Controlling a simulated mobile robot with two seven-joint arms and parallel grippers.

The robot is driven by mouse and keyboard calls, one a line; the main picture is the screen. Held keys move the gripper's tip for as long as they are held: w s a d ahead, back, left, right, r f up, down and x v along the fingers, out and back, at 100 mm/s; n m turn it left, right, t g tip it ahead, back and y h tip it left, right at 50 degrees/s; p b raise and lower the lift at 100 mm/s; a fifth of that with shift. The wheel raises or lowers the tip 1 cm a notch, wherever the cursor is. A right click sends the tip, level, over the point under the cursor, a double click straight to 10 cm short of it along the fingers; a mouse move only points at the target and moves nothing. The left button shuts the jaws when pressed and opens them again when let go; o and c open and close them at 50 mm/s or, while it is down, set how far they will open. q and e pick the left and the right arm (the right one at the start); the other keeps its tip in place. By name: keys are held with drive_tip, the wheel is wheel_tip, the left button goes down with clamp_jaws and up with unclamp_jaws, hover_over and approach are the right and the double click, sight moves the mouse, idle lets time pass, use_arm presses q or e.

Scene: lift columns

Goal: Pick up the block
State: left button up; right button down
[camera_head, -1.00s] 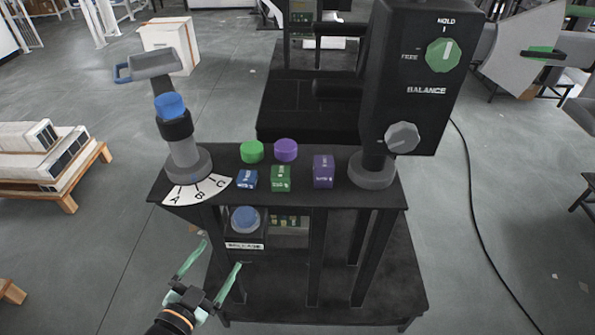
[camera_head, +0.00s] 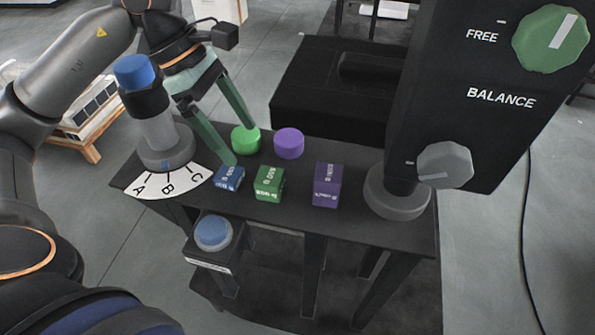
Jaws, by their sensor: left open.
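Three blocks stand in a row on the dark tabletop (camera_head: 300,215): a small blue block (camera_head: 228,179), a green block (camera_head: 269,185) and a taller purple block (camera_head: 327,186). All carry pale lettering. My left gripper (camera_head: 241,144) reaches in from the upper left with its two long green fingers apart and nothing held between them. One fingertip is just above and behind the blue block; the other is by the green round piece (camera_head: 246,140). I cannot tell whether either fingertip touches anything. My right gripper is out of view.
A purple round piece (camera_head: 289,143) stands behind the blocks. A blue-topped lever post (camera_head: 150,115) with an A-B-C dial (camera_head: 168,186) is at left. The BALANCE panel (camera_head: 480,100) rises at right. A blue button (camera_head: 213,233) sits below the table's front edge.

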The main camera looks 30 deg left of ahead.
sight(267, 175)
use_arm(q)
drive_tip(key=x, duration=0.6)
drive_tip(key=shift+a+f, duration=0.25)
drive_tip(key=shift+f, duration=0.05)
drive_tip(key=x, duration=0.5)
drive_tip(key=shift+w+d+f, duration=0.1)
drive_tip(key=shift+w+d, duration=0.15)
drive_tip(key=shift+d, duration=0.2)
clamp_jaws()
